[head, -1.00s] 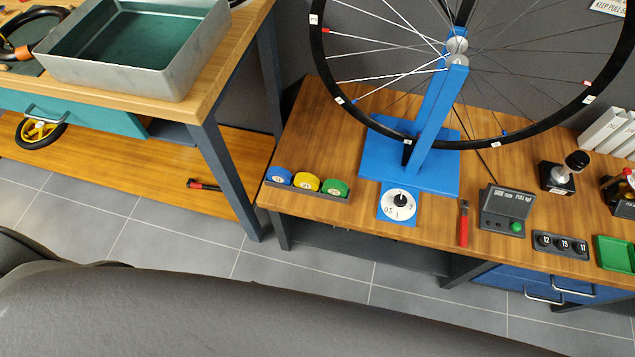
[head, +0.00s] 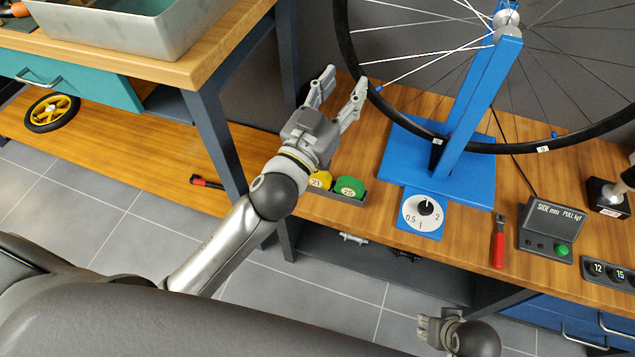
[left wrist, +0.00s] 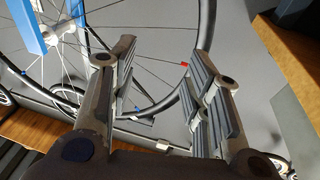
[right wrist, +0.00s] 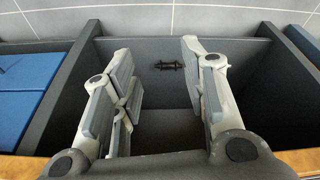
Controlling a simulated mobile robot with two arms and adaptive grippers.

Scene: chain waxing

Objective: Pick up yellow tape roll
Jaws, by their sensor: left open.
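The yellow tape roll (head: 319,180), marked 21, sits in a dark tray (head: 345,199) on the right bench, partly hidden by my left wrist. The green tape roll (head: 349,187), marked 25, is to its right; the blue roll's place is hidden behind my arm. My left gripper (head: 343,92) is open and empty, with its fingers pointing past the tray towards the wheel. The left wrist view shows its fingers (left wrist: 158,75) apart, with no tape roll in view. My right gripper (head: 428,328) is low at the bottom right; in the right wrist view its fingers (right wrist: 158,75) are open and empty.
The blue wheel stand (head: 470,105) and wheel (head: 400,113) rise right of the tray. A dial (head: 423,213) and red-handled tool (head: 499,243) lie nearby. The left bench (head: 190,72) holds a metal tub. A dark open compartment below the bench (right wrist: 240,60) faces my right gripper.

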